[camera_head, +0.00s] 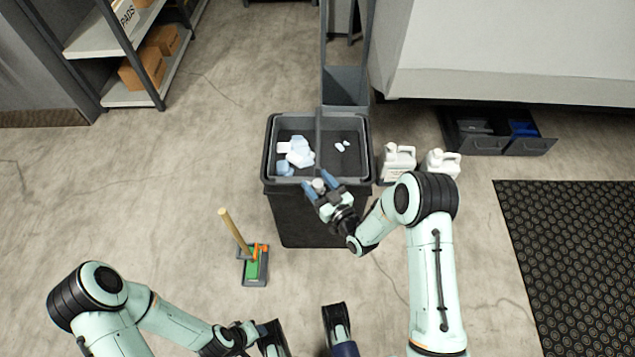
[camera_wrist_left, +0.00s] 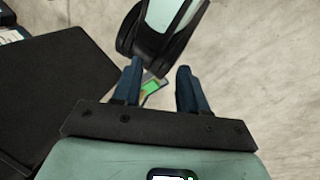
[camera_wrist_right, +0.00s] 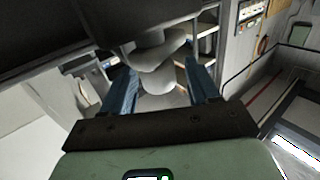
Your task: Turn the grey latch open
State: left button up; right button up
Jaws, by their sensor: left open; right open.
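The grey latch (camera_head: 319,185) shows as a small grey knob at the front rim of the dark two-compartment bin (camera_head: 290,218). My right gripper (camera_head: 321,184) is open, with its blue fingers on either side of the latch. In the right wrist view the pale grey rounded latch (camera_wrist_right: 160,72) sits between and beyond the fingertips; whether they touch it I cannot tell. My left gripper (camera_head: 262,332) is low in the head view, far from the latch. In the left wrist view (camera_wrist_left: 156,85) it is open and empty.
Crumpled pale wipes (camera_head: 298,150) lie in the bin. White jugs (camera_head: 399,163) stand right of it. A green-based tool with a wooden handle (camera_head: 238,236) stands on the floor at left. An open drawer (camera_head: 500,135) and black mat (camera_head: 575,250) are at right.

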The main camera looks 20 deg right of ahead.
jog(key=shift+w, duration=0.15)
jog(key=c, duration=0.9)
jog(key=n+g+y+b, duration=0.1)
jog(key=n+y, duration=0.1)
jog(key=n+g+y+b, duration=0.1)
jog(key=n+y+b, duration=0.1)
jog(key=y, duration=0.1)
jog(key=shift+g, duration=0.4)
jog(key=shift+c, duration=0.2)
jog(key=shift+n+g+y, duration=0.3)
jog(key=shift+g+y, duration=0.1)
jog(key=shift+y, duration=0.2)
pick_arm(q)
jog(key=w+a+f+t, duration=0.1)
jog(key=w+a+f, duration=0.1)
jog(key=w+f, duration=0.2)
jog(key=shift+w+a+t+y, duration=0.4)
jog(key=shift+w, duration=0.35)
pick_arm(e)
jog(key=o, duration=0.9)
pick_arm(q)
jog(key=shift+r, duration=0.1)
pick_arm(e)
jog(key=shift+o, duration=0.2)
